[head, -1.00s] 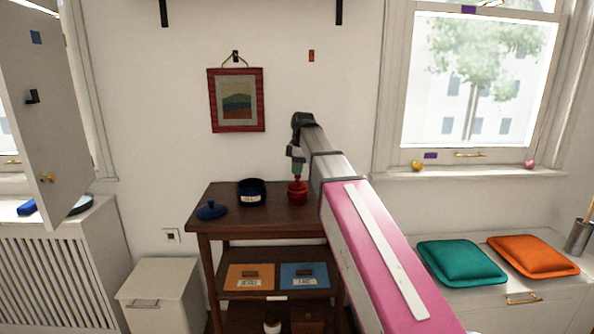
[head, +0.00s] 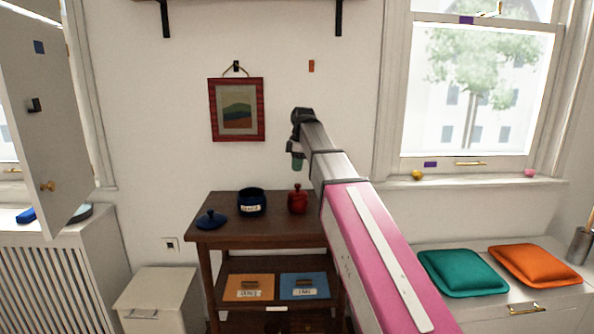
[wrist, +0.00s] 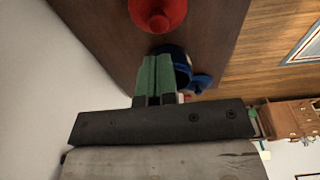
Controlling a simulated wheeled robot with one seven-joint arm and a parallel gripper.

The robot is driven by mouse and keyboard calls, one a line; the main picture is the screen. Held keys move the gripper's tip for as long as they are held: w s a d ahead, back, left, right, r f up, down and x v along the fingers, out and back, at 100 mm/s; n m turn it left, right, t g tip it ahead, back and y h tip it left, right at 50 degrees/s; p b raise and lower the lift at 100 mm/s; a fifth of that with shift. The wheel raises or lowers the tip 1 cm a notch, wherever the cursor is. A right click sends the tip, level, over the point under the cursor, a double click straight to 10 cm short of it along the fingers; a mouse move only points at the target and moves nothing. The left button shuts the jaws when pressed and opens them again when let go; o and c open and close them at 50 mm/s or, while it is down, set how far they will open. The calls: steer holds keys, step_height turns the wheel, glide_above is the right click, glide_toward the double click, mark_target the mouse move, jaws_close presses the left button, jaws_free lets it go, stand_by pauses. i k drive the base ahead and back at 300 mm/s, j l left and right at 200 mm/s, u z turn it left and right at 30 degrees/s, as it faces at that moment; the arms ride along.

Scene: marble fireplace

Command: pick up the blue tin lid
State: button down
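The blue tin lid (head: 211,219), a round lid with a knob, lies on the left part of the dark wooden cart's top (head: 262,228). It sits apart from the open blue tin (head: 252,202), which has a white label. The lid also shows in the wrist view (wrist: 201,83), partly behind the tin (wrist: 182,64). My gripper (head: 296,165) hangs in the air above and behind the red tin, right of the lid. Its green fingers (wrist: 155,75) look pressed together with nothing between them.
A red tin with a knobbed lid (head: 297,201) stands right of the blue tin. A framed picture (head: 237,110) hangs on the wall behind. The cart's front top is clear.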

mark_target(210, 220)
steer(key=k, duration=1)
